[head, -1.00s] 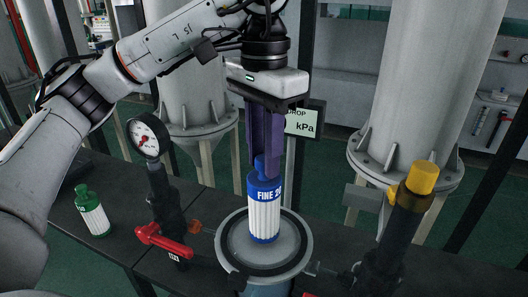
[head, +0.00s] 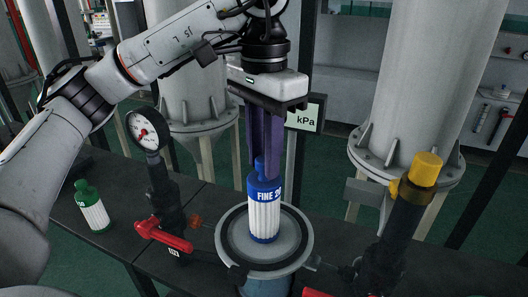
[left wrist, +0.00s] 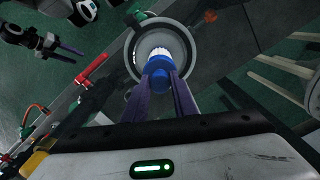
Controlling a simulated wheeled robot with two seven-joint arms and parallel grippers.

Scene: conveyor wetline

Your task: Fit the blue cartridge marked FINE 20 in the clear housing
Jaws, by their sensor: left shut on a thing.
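My left gripper (head: 262,165) is shut on the blue cartridge marked FINE 20 (head: 264,213), by the narrow blue stem on its top. The cartridge has a blue cap and a white ribbed body and hangs upright. Its lower end appears over the round grey rim of the housing (head: 302,243); I cannot tell whether it touches. In the left wrist view the blue cap (left wrist: 160,67) lies over the housing's round opening (left wrist: 133,62). The housing's clear wall is mostly hidden below the rim. My right gripper (left wrist: 68,52) shows small in the left wrist view, its fingers apart and empty.
A green-capped cartridge (head: 92,207) stands on the dark bench at left. A pressure gauge (head: 147,130) and a red valve handle (head: 164,234) stand left of the housing. A dark pipe with a yellow cap (head: 425,169) rises at right. A kPa display (head: 306,115) stands behind.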

